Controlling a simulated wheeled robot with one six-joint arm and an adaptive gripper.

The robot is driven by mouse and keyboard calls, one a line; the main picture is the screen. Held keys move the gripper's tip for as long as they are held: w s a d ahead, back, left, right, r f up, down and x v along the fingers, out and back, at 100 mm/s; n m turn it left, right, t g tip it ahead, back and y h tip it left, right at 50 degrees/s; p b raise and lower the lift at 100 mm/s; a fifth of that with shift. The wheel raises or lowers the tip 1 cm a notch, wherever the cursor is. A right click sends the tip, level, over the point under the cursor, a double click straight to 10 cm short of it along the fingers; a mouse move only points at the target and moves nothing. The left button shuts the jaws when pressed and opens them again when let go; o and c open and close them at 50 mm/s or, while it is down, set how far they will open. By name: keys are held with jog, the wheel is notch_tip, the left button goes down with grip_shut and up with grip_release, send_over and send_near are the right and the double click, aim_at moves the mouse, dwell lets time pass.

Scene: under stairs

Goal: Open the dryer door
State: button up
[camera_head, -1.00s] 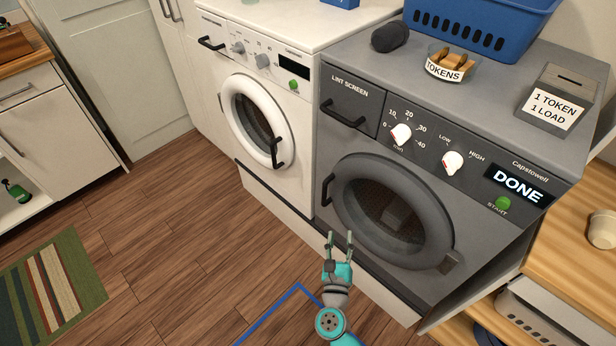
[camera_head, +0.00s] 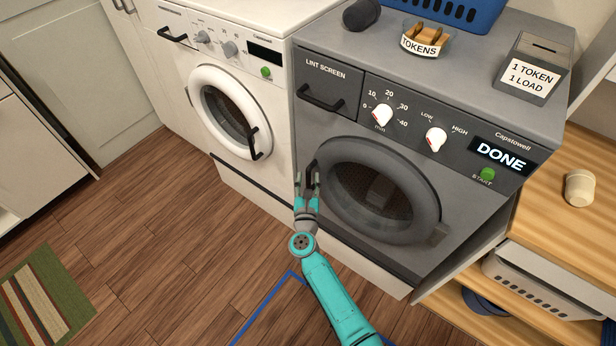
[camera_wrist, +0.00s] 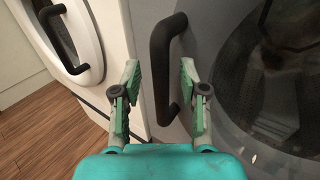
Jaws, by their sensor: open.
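The dryer (camera_head: 345,105) is the dark grey machine with a display reading DONE. Its round door (camera_head: 378,190) looks closed, with laundry showing dimly behind the glass. The black door handle (camera_head: 311,172) is at the door's left edge, partly hidden by my gripper in the head view. My gripper (camera_head: 307,180) is open at the handle. In the wrist view the handle (camera_wrist: 162,65) stands upright between the two fingers of my gripper (camera_wrist: 160,75), nearer the left finger's side. The fingers are not closed on it.
A white washer (camera_head: 225,75) with its own black door handle (camera_head: 257,143) stands close on the left. A wooden shelf (camera_head: 545,225) with a cup (camera_head: 579,188) and a white basket (camera_head: 535,285) is at the right. The wooden floor (camera_head: 170,240) in front is mostly clear.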

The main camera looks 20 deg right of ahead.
jog(key=shift+w+d, duration=0.25)
jog(key=shift+w, duration=0.4)
grip_shut()
jog(key=shift+s, duration=0.1)
